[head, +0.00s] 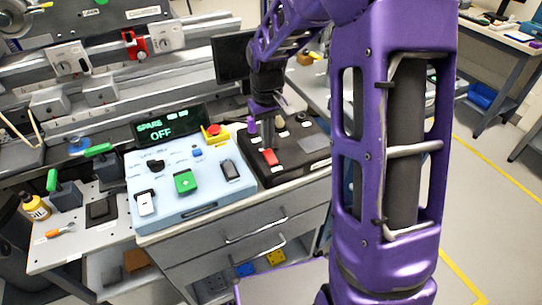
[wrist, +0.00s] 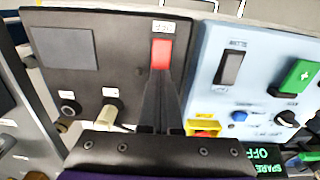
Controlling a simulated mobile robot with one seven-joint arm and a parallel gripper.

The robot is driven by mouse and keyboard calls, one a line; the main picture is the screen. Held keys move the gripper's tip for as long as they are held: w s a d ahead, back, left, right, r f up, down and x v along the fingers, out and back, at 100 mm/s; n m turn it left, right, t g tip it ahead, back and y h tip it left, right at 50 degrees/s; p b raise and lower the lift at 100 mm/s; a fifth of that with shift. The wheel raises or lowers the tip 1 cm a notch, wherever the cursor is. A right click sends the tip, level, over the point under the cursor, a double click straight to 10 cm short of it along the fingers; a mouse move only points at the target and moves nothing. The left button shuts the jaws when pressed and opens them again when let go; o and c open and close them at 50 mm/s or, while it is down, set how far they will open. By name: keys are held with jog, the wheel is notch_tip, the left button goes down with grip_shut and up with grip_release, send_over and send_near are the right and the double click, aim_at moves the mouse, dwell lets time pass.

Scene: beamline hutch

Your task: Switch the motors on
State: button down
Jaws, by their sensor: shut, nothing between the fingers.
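A light blue control box (head: 205,207) stands on the bench. On it are a dark rocker switch (head: 230,170), also in the wrist view (wrist: 230,68), a green button (head: 185,181) and a white rocker (head: 146,203). The label by the dark rocker is too blurred to read surely. A black box (head: 308,165) beside it carries a red rocker (head: 270,157), seen also in the wrist view (wrist: 162,53). My gripper (wrist: 163,78) is shut and empty, its tips at the red rocker's edge; I cannot tell whether they touch.
A display (head: 168,126) behind the blue box reads "SPARE OFF". A red emergency stop on a yellow base (head: 215,133) stands at the blue box's back right. A small blue knob (head: 197,152) and black knob (head: 156,163) rise there. Green-handled levers (head: 98,150) and a bottle (head: 36,208) are left.

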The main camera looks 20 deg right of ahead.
aim_at(268, 152)
jog(key=shift+f+b, duration=0.6)
jog(key=shift+f, duration=0.4)
dwell(0.4)
jog(key=shift+r+p, duration=2.9)
jog(key=shift+r, duration=0.65)
